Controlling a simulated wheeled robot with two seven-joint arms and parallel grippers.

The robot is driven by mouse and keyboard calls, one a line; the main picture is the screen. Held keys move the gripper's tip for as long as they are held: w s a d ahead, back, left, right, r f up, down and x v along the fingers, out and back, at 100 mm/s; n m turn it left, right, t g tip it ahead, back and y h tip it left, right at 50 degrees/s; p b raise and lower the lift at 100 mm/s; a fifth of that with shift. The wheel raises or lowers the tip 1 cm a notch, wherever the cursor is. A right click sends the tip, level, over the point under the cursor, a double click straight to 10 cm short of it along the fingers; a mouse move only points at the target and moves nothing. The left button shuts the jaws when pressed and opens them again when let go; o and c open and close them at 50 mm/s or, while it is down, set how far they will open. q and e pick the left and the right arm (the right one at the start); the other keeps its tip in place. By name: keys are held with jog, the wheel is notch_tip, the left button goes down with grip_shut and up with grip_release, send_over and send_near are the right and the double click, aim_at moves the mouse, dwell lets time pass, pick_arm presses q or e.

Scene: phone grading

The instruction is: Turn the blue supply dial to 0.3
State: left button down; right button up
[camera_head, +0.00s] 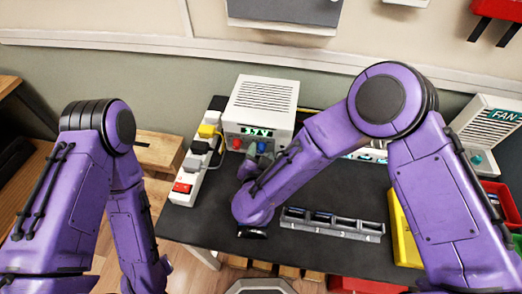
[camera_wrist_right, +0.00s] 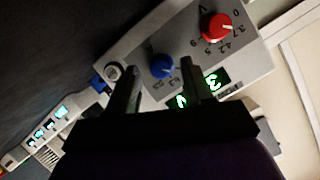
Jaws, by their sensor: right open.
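The white supply box (camera_head: 262,100) stands at the back of the dark table, with a green display (camera_head: 256,132) that seems to read 3.7 V. Its red dial (camera_head: 236,143) and blue dial (camera_head: 262,147) are on the front. In the right wrist view the blue dial (camera_wrist_right: 162,67) lies between the fingers of my right gripper (camera_wrist_right: 159,65), which is open; I cannot tell if they touch it. The red dial (camera_wrist_right: 215,26) is beside it. The small marks around the blue dial are too blurred to read its setting. My left gripper is out of view.
A white power strip (camera_head: 184,175) with plugs and a red switch lies left of the supply. A grey slotted rack (camera_head: 333,223) lies in front, below my right forearm. A yellow tray (camera_head: 402,238), red bins (camera_head: 502,205) and a fan unit (camera_head: 490,130) are at the right.

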jog(key=shift+w, duration=0.25)
grip_shut()
jog(key=shift+d, duration=0.1)
jog(key=shift+f, duration=0.1)
